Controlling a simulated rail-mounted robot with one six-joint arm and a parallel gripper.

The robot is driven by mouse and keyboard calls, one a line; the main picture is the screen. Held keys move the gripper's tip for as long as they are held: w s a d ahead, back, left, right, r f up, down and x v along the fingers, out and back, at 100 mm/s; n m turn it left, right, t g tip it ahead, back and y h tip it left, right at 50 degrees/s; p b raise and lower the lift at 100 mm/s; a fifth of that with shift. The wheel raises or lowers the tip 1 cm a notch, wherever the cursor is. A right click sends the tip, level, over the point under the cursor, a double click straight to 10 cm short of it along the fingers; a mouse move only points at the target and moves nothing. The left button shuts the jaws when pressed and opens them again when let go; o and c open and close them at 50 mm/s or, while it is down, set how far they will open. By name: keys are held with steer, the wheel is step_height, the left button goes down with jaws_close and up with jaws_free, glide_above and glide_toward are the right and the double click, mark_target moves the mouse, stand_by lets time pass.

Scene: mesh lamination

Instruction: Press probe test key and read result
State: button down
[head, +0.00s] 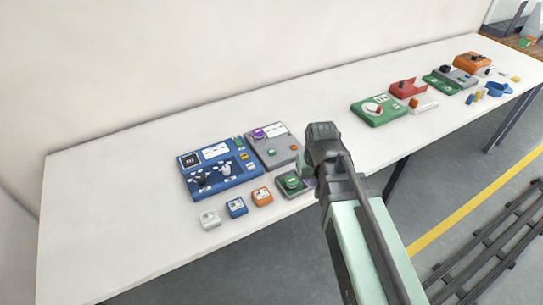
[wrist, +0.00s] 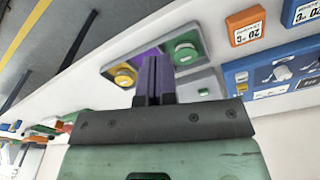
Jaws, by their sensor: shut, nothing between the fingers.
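I cannot tell which is the probe test key. My gripper (wrist: 153,64) is shut and empty, its fingers over the purple surface between the two keys. In the head view my wrist hides the fingertips and the yellow key. The blue panel (head: 226,181) has a dark display, too small to read.
A grey unit (head: 280,157) with a purple knob stands behind the green box. Orange (head: 262,196), blue (head: 236,207) and white (head: 210,220) small blocks line the front. Green (head: 364,112) and red (head: 404,88) devices stand to the right. The table's left end is clear.

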steer(key=w+a+f+n+t+b, duration=0.1)
steer(key=w+a+n+t, duration=0.15)
steer(key=w+a, duration=0.35)
steer(key=w+a+n+t+b, duration=0.1)
steer(key=w+a+n+t, duration=0.2)
steer(key=w, duration=0.6)
step_height(320, 180, up, 3)
steer(key=n+t+y, duration=0.2)
steer(key=n+t, duration=0.1)
steer(key=n, duration=0.1)
glide_above(270, 152)
steer(key=shift+r+g, duration=0.1)
steer(key=shift+g, duration=0.15)
step_height(270, 152, down, 9)
steer(key=b, duration=0.9)
steer(key=shift+f+b, duration=0.35)
steer(key=shift+b, duration=0.05)
